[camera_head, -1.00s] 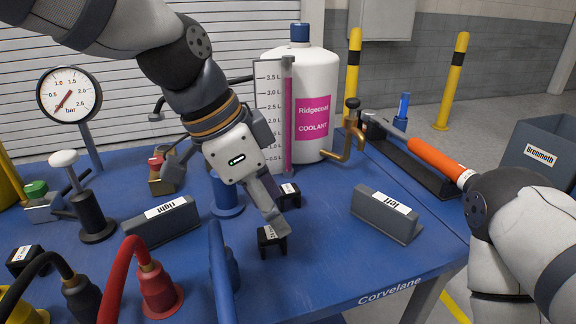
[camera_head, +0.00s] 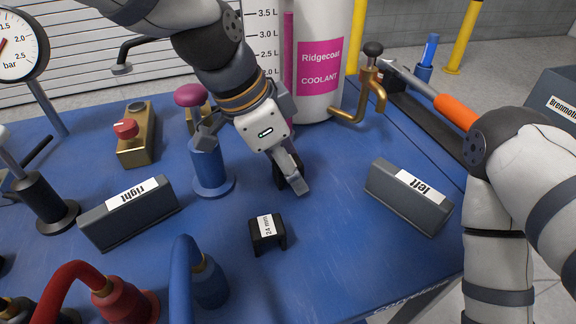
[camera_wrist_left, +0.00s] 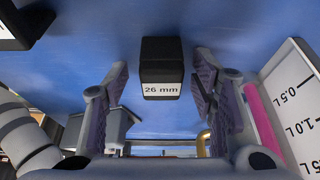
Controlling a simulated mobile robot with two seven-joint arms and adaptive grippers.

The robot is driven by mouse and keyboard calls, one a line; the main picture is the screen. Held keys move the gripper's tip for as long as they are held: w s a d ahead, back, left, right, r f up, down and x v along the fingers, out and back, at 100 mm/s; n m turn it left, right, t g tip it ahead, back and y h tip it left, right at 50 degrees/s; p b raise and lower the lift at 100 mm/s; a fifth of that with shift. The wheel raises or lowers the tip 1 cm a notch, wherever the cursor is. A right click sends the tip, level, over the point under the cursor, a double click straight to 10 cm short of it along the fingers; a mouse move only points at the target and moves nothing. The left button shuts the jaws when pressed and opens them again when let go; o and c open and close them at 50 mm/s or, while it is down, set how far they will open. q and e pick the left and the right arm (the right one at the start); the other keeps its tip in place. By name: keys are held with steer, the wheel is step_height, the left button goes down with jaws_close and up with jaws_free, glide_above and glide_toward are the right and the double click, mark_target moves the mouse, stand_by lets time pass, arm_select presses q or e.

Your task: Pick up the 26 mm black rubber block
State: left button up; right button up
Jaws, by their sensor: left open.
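The 26 mm black rubber block (camera_wrist_left: 162,68) shows its white label in the left wrist view, between the two spread fingers of my left gripper (camera_wrist_left: 161,78), with a gap on each side. My left gripper is open and empty. My right arm shows at the right of the head view, but its gripper is out of sight.
Grey "right" (camera_head: 128,212) and "left" (camera_head: 409,196) holders flank the area. A blue post (camera_head: 210,170) stands close left of my gripper, and a coolant jug (camera_head: 320,60) behind.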

arm_select(q)
jaws_close()
steer(key=shift+r, duration=0.15)
